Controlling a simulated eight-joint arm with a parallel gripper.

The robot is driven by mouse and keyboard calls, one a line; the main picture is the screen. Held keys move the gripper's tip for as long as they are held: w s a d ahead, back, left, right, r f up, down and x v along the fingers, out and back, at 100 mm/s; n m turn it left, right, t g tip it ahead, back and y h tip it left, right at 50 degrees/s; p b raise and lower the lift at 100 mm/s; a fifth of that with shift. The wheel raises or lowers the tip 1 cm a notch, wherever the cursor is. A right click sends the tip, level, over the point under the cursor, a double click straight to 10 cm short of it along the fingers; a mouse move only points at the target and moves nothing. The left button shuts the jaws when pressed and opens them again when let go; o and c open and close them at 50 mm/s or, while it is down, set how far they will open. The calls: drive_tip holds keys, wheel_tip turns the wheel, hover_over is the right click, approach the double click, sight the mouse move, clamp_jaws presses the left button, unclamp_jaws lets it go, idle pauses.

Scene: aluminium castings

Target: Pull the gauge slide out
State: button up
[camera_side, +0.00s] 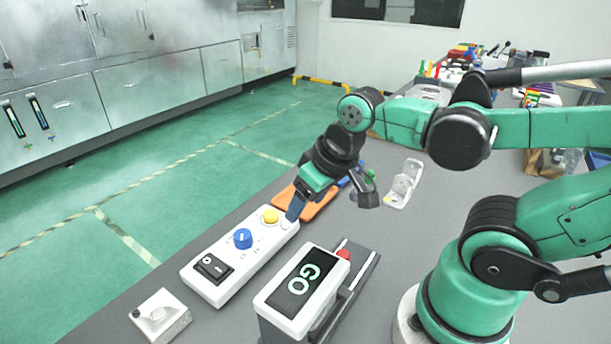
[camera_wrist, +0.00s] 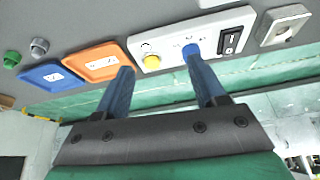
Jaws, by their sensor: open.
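The gauge is a white box with a black face marked GO (camera_side: 302,284), in the front middle of the side view. It stands beside a dark grey rail (camera_side: 362,275), and a red knob (camera_side: 343,254) shows at its far end. Which piece is the slide is not clear. My gripper (camera_side: 293,211) is open and empty, pointing down near the far end of the white control panel (camera_side: 228,262), away from the gauge. In the wrist view, its two blue fingers (camera_wrist: 158,64) stand apart in front of the panel; the gauge is not seen there.
The panel carries a yellow button (camera_side: 270,216), a blue knob (camera_side: 243,238) and a black rocker switch (camera_side: 213,268). An orange tray (camera_wrist: 100,62) and a blue tray (camera_wrist: 50,76) lie beside it. A white bracket (camera_side: 403,184) stands farther back; a white block (camera_side: 160,316) lies in front.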

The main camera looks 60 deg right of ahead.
sight(343, 253)
drive_tip(key=s+g, duration=0.1)
drive_tip(key=s, duration=0.1)
drive_tip(key=s+f+m+g, duration=0.1)
drive_tip(key=s+g, duration=0.1)
drive_tip(key=s+d+f+m+g, duration=0.1)
drive_tip(key=shift+s+g, duration=0.4)
drive_tip(key=shift+f, duration=2.7)
clamp_jaws()
